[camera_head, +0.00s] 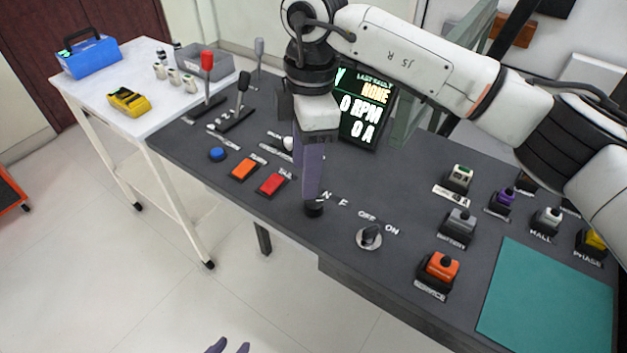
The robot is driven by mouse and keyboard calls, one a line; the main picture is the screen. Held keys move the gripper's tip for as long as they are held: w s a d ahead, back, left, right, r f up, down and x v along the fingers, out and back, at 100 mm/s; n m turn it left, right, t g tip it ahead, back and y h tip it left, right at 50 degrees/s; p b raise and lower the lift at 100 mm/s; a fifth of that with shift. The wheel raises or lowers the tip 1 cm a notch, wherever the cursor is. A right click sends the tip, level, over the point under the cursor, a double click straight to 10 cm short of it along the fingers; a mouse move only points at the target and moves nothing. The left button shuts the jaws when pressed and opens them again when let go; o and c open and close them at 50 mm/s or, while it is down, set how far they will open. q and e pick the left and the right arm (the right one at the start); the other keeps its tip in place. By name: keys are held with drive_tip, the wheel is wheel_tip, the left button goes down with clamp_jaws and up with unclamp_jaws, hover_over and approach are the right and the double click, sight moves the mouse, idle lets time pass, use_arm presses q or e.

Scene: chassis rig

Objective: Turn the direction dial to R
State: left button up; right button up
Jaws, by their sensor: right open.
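The direction dial (313,210) is a small black knob near the front edge of the dark console.
An OFF/ON key switch (369,237) sits right of the dial. Red (271,185) and orange (243,169) buttons and upright levers (243,88) stand to the left. A teal mat (548,298) lies at the right.

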sight(314, 201)
drive_tip(key=shift+m+h, duration=0.3)
drive_tip(key=f, duration=0.2)
drive_tip(key=d+f, duration=0.1)
drive_tip(key=f, duration=0.2)
drive_tip(key=w+f, duration=0.1)
drive_tip(key=f, duration=0.2)
drive_tip(key=shift+d+p, duration=0.25)
drive_tip(key=shift+p, duration=0.15)
use_arm(q)
drive_tip(key=shift+s+a, duration=0.1)
drive_tip(key=shift+s, duration=0.15)
use_arm(e)
drive_tip(key=shift+w+f, duration=0.1)
drive_tip(key=shift+f, duration=0.6)
drive_tip(key=c, duration=1.1)
use_arm(q)
drive_tip(key=shift+w, duration=0.1)
use_arm(e)
drive_tip(key=shift+o, duration=0.2)
